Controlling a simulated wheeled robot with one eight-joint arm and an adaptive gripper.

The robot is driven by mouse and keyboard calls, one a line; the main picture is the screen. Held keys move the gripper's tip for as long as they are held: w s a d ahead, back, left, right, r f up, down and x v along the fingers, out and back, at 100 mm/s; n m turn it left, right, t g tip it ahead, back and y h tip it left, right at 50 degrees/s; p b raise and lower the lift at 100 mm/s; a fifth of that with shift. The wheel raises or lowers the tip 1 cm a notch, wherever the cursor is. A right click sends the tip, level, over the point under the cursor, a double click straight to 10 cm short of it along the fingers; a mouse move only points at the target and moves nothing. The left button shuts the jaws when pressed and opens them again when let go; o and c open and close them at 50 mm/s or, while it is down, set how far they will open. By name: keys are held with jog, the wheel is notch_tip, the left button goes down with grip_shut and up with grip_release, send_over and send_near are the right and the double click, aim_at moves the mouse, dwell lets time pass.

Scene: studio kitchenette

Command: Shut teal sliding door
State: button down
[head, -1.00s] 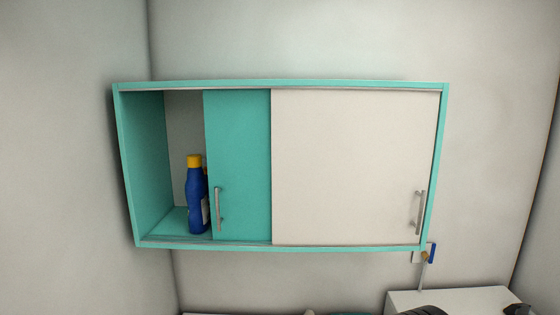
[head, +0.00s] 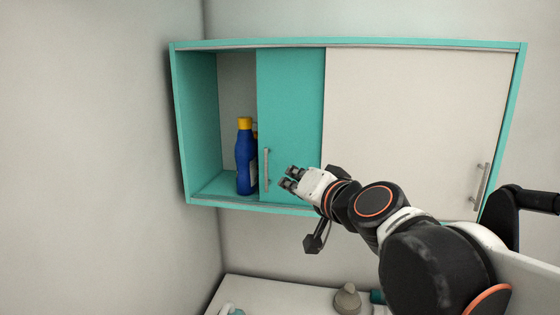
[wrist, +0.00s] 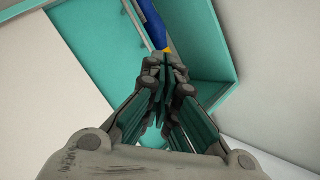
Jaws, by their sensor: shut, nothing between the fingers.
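The teal sliding door (head: 290,110) stands partly across the wall cabinet, with an open gap on its left. Its right part is behind the white door (head: 415,120). A grey vertical handle (head: 266,170) is on the teal door near its left edge. My gripper (head: 287,178) is shut and empty, in front of the teal door just right of the handle in the head view. I cannot tell whether it touches the door.
A blue bottle with a yellow cap (head: 245,160) stands inside the open left section. The white door's handle (head: 481,187) is at the far right. A white counter (head: 270,295) with a grey object (head: 347,299) lies below. The space left of the cabinet is bare wall.

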jog(key=w+r+m+t+h+b, duration=0.2)
jog(key=w+r+m+t, duration=0.1)
jog(key=w+m, duration=0.25)
jog(key=m+h, duration=0.4)
jog(key=m, duration=0.2)
send_near(277, 148)
jog(key=shift+g, duration=0.4)
jog(key=w+d, duration=0.2)
jog(key=w, duration=0.1)
jog(key=w+d+r, duration=0.1)
jog(key=w+d, duration=0.1)
jog(key=shift+w, duration=0.1)
jog(key=a, duration=0.1)
jog(key=a+p, duration=0.1)
jog(key=shift+w+a+f, duration=0.25)
jog(key=shift+a+f, duration=0.05)
jog(key=shift+a, duration=0.05)
jog(key=shift+w+a+f, duration=0.1)
jog(key=shift+a+f, duration=0.1)
jog(key=shift+a, duration=0.35)
jog(key=shift+a, duration=0.1)
jog(key=w+a, duration=0.3)
jog(key=a, duration=0.8)
jog(key=w+a+b, duration=0.1)
jog(key=w+a, duration=0.2)
jog(key=a, duration=0.9)
jog(key=shift+a+b, duration=0.2)
jog(key=shift+b, duration=0.1)
jog(key=shift+w, duration=0.1)
